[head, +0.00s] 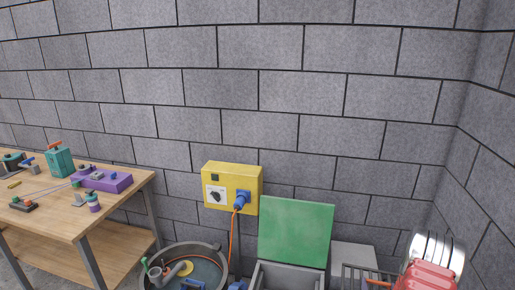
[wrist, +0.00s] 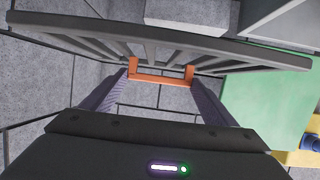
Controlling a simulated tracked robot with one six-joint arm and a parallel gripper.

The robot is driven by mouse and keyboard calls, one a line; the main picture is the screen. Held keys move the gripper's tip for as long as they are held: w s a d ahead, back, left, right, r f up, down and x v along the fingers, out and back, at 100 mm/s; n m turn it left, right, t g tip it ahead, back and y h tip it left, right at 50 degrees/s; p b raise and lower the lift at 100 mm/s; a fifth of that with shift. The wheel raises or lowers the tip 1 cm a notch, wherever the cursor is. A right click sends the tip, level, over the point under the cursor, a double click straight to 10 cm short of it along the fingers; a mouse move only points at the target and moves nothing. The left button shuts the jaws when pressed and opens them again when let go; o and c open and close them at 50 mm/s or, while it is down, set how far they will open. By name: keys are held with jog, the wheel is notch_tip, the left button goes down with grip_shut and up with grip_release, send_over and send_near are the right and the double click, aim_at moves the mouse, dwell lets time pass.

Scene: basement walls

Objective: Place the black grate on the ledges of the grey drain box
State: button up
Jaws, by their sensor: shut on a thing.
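The black grate (wrist: 95,38) spans the top of the wrist view, its slats and curved outer rim showing. My gripper (wrist: 160,80) is shut on the grate's orange handle, one finger at each end.
A green panel (head: 296,232) stands upright behind the drain box. A pale grey block (head: 354,256) is behind the grate. A yellow box (head: 232,187) with a blue plug and orange cable is on the wall. A round dark tub (head: 216,248) and a wooden workbench (head: 60,210) stand left.

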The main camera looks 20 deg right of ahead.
jog(key=w+a+r+n+t+y, duration=0.1)
jog(key=w+a+r, duration=0.3)
jog(key=a+r, duration=0.6)
jog(key=w+a+r+n+y, duration=0.3)
jog(key=a+r, duration=0.7)
jog(key=a, duration=1.4)
jog(key=w+a+r+n+t+y, duration=0.1)
jog(key=w+a+r+n+y, duration=0.2)
jog(key=a+r, duration=0.8)
jog(key=shift+w+a+t+y, duration=0.3)
jog(key=shift+w+a, duration=0.5)
jog(key=shift+a, duration=2.45)
jog(key=s+f, duration=0.5)
jog(key=f, duration=0.1)
jog(key=shift+s+f, duration=0.1)
jog(key=shift+s, duration=0.05)
